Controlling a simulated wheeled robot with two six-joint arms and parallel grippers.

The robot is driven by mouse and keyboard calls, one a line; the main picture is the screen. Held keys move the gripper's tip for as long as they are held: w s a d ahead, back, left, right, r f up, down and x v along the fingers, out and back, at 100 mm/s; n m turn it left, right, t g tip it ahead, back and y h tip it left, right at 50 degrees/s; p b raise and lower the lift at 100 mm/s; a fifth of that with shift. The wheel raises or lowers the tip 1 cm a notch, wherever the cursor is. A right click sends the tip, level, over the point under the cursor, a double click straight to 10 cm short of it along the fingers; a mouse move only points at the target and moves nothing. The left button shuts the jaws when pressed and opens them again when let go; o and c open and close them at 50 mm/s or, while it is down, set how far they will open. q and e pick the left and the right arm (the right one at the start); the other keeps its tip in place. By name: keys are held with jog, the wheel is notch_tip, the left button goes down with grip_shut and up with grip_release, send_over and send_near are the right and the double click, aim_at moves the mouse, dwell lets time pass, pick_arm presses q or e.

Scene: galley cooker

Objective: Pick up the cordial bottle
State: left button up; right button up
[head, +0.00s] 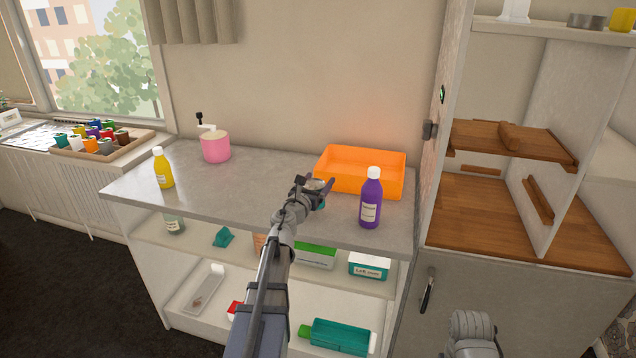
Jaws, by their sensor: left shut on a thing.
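A purple bottle (371,203) with a white cap and pale label stands upright near the front right of the grey worktop. A yellow bottle (163,169) with a white cap stands at the worktop's left end. Their labels are too small to read, so I cannot tell which is the cordial bottle. My left gripper (318,184) is over the worktop, left of the purple bottle and apart from it. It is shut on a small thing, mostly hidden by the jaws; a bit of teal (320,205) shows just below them.
An orange tray (360,183) stands behind the purple bottle. A pink pot (215,147) is at the back left. Boxes and bottles, including a teal bottle (340,336), fill the shelves below. A tall cabinet (428,180) bounds the right. The worktop's left middle is clear.

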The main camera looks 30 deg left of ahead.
pick_arm(q)
notch_tip(320, 180, up, 6)
jog(key=p, duration=0.5)
jog(key=shift+r, duration=0.1)
pick_arm(e)
notch_tip(320, 180, up, 6)
jog(key=shift+c, duration=0.2)
